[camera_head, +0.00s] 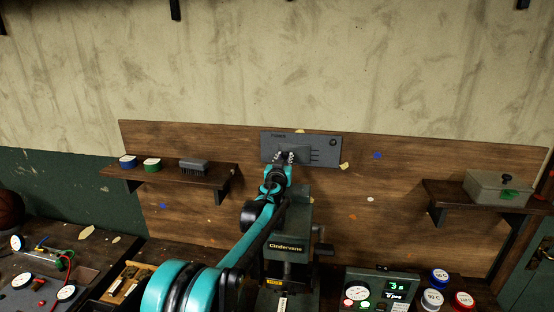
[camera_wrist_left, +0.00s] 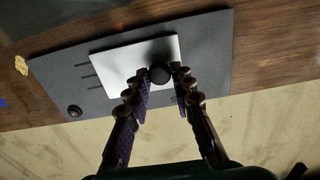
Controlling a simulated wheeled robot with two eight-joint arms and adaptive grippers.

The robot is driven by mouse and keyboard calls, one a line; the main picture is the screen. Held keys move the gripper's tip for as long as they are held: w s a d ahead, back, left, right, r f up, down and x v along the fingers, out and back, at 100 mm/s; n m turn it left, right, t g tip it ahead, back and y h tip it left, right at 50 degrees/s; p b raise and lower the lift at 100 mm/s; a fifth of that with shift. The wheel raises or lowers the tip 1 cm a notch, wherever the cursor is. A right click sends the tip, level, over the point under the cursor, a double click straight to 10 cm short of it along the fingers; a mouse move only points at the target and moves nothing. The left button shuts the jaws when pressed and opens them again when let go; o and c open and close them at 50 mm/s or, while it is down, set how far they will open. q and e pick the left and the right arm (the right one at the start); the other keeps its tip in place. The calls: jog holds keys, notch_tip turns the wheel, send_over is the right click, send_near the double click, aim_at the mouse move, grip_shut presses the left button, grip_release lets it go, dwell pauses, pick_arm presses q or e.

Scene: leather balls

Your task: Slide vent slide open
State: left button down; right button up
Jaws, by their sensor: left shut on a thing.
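The vent is a dark grey plate (camera_head: 325,142) fixed to the wooden backboard, and it also fills the upper part of the left wrist view (camera_wrist_left: 215,40). Its slide, a lighter grey flat cover (camera_wrist_left: 115,60), carries a round black knob (camera_wrist_left: 160,76). Several slots show beside the slide, to its right in the head view. My left gripper (camera_head: 285,157) reaches up to the plate. In the left wrist view, its fingers (camera_wrist_left: 161,84) are shut on the knob, one on each side. The gripper hides part of the slide in the head view.
A shelf (camera_head: 222,172) with two tins and a black brush (camera_head: 193,165) is left of the vent. Another shelf (camera_head: 440,188) at right holds a grey box (camera_head: 497,187). A machine labelled Cindervane (camera_head: 288,240) stands below, near my left arm. Gauges and dials crowd the bench.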

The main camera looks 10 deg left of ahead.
pick_arm(q)
jog(key=shift+a, duration=0.15)
jog(key=c, duration=1.3)
grip_release()
jog(key=s, duration=1.2)
jog(key=shift+s, duration=0.1)
